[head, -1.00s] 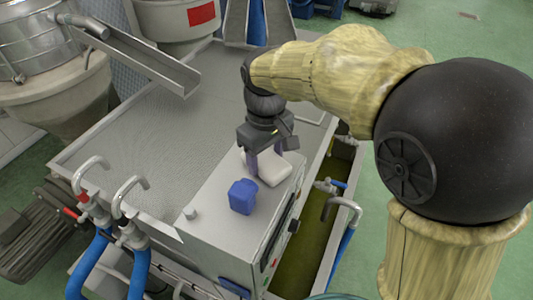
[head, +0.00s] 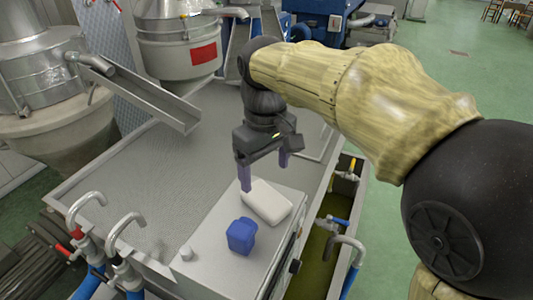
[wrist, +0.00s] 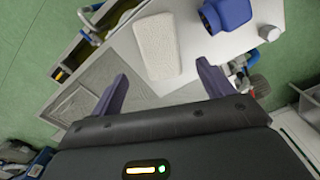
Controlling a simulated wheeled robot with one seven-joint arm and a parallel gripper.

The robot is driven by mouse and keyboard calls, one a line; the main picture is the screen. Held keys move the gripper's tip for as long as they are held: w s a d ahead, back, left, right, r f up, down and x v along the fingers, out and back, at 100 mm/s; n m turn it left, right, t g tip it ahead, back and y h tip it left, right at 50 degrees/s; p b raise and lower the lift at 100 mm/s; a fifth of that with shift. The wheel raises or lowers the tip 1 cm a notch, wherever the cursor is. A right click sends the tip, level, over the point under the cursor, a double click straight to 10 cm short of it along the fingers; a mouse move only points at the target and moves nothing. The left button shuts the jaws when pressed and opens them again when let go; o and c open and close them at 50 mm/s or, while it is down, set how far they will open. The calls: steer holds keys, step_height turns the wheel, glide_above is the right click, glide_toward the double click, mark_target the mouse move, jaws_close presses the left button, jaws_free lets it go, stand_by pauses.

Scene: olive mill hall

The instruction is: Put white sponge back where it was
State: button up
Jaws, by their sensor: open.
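The white sponge (head: 267,201) lies flat on top of the grey metal box (head: 213,238), near its far end. In the wrist view the sponge (wrist: 157,45) lies beyond the fingertips, apart from them. My gripper (head: 265,176) is open and empty above and just behind the sponge, its purple fingers spread wide. It also shows in the wrist view (wrist: 162,82), with nothing between the fingers.
A small light knob (head: 186,253) is near the box's left edge. Hose taps (head: 120,228) stand at left. A metal chute (head: 140,90) overhangs the grey mesh tray (head: 150,170).

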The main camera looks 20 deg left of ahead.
steer(key=shift+r, duration=2.15)
steer(key=w+d+f+m, duration=0.1)
steer(key=d+f, duration=0.1)
steer(key=w+d+f+m, duration=0.1)
steer(key=d+f, duration=0.1)
steer(key=w+d+f+m, duration=0.1)
steer(key=w+d+f, duration=0.1)
steer(key=shift+d, duration=0.35)
steer(key=s+d+f+m+t, duration=0.1)
steer(key=s+d+f+m, duration=0.1)
steer(key=d+f, duration=0.4)
steer(key=s+d+f+m, duration=0.2)
steer(key=d+f+m, duration=0.2)
steer(key=d, duration=0.6)
steer(key=s+d+f+m+t, duration=0.1)
steer(key=s+d+f+m, duration=0.1)
steer(key=d+f, duration=0.5)
steer(key=shift+d+f+m+t, duration=0.3)
steer(key=shift+d+m, duration=0.3)
steer(key=shift+m, duration=0.2)
steer(key=b+x, duration=0.2)
steer(key=s+b+x, duration=0.1)
steer(key=b+x, duration=0.2)
steer(key=shift+f+b, duration=0.2)
steer(key=shift+b, duration=0.1)
